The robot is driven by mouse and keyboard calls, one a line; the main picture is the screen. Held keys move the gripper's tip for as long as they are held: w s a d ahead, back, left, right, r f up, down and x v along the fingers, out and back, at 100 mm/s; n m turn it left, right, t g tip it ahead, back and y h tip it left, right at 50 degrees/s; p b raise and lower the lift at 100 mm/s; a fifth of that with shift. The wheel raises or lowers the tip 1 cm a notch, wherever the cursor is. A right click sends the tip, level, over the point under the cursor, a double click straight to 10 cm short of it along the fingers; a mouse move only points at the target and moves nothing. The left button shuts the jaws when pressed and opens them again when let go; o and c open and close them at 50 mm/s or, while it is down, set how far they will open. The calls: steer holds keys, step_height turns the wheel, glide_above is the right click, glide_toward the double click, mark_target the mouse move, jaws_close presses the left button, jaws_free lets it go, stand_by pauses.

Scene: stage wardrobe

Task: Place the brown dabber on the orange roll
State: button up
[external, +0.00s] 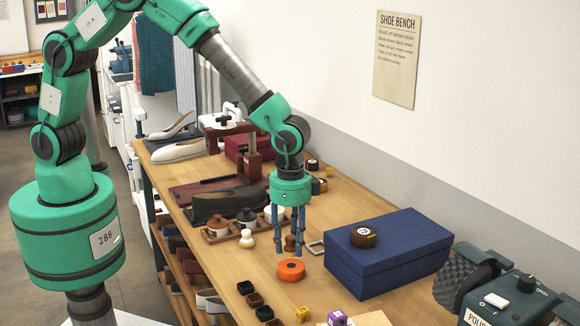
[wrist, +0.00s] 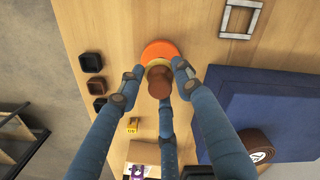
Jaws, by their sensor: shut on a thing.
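The brown dabber (external: 290,243) is held upright between the fingers of my gripper (external: 287,246). In the wrist view the dabber's brown knob (wrist: 159,85) shows between the blue fingers (wrist: 155,82), with a tan part beneath it. The orange roll (external: 291,270) lies flat on the bench just below the dabber in the external view. In the wrist view the orange roll (wrist: 160,48) shows partly behind the dabber, which covers its near edge. A small gap seems to separate dabber and roll in the external view.
A blue box (external: 385,262) with a brown roll (external: 364,236) on it stands to the right. A grey square frame (external: 316,247) lies nearby. A white dabber (external: 247,238) and a wooden tray with jars (external: 231,232) are left. Small dark cups (external: 255,299) line the front edge.

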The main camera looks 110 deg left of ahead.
mark_target(292, 245)
steer(key=shift+w+f, duration=0.1)
steer(key=shift+w, duration=0.05)
steer(key=shift+f+b, duration=0.3)
steer(key=shift+f, duration=1.35)
steer(key=shift+f, duration=0.2)
steer(key=o, duration=0.9)
steer(key=shift+r, duration=0.15)
step_height(292, 245, up, 11)
steer(key=shift+r+p, duration=0.15)
steer(key=shift+p, duration=0.6)
steer(key=shift+r, duration=0.4)
steer(key=shift+r, duration=0.1)
